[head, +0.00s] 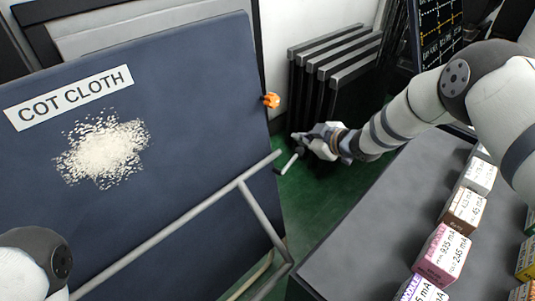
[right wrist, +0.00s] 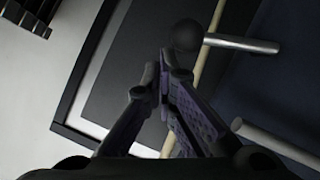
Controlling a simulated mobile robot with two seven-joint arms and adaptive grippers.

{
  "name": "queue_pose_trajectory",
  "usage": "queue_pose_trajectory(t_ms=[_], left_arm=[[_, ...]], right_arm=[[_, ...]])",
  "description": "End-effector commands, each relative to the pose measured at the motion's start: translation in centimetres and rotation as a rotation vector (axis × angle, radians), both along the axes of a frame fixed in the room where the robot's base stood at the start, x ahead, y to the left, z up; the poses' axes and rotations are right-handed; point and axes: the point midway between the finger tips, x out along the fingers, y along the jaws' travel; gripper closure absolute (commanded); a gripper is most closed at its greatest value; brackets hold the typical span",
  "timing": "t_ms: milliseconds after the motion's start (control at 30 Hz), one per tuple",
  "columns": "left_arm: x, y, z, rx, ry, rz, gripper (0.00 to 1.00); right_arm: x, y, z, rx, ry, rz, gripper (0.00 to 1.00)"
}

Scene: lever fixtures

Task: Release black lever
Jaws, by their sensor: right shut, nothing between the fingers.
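A black lever (head: 288,163) shows in the head view beside the right edge of the blue cot cloth panel, near the grey rail's upper end. In the right wrist view, a dark round knob (right wrist: 184,35) on a short grey rod (right wrist: 240,43) shows just beyond my fingertips. My right gripper (head: 301,142) is close to the lever in the head view. Its fingers (right wrist: 165,68) are shut with nothing between them. I cannot tell whether the fingertips touch the lever. My left gripper is out of view.
An orange knob (head: 271,100) sits higher on the panel edge (head: 190,55). A grey tubular rail (head: 185,222) crosses in front of the panel. A dark ribbed rack (head: 335,62) stands behind my right arm. A grey table (head: 365,232) with several small boxes (head: 443,254) is at right.

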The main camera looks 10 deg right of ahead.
Motion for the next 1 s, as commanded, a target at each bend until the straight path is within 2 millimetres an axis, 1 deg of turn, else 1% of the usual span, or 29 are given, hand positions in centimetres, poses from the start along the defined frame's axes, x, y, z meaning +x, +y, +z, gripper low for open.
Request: queue_pose_trajectory(t_ms=[400, 500, 567, 900, 1000], left_arm=[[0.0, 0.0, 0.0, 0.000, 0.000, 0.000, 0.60], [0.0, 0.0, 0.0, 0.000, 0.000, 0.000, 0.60], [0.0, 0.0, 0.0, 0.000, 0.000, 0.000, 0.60], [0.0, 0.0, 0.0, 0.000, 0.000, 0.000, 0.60], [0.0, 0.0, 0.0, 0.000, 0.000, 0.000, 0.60]], right_arm=[[0.0, 0.0, 0.0, 0.000, 0.000, 0.000, 1.00], [-0.4, -0.2, 0.4, 0.001, -0.001, 0.000, 1.00], [-1.1, -0.5, 0.8, 0.000, 0.001, 0.001, 1.00], [-7.2, -3.0, 5.0, 0.001, -0.001, -0.003, 1.00], [-8.4, -3.5, 5.8, 0.000, -0.002, -0.001, 1.00]])
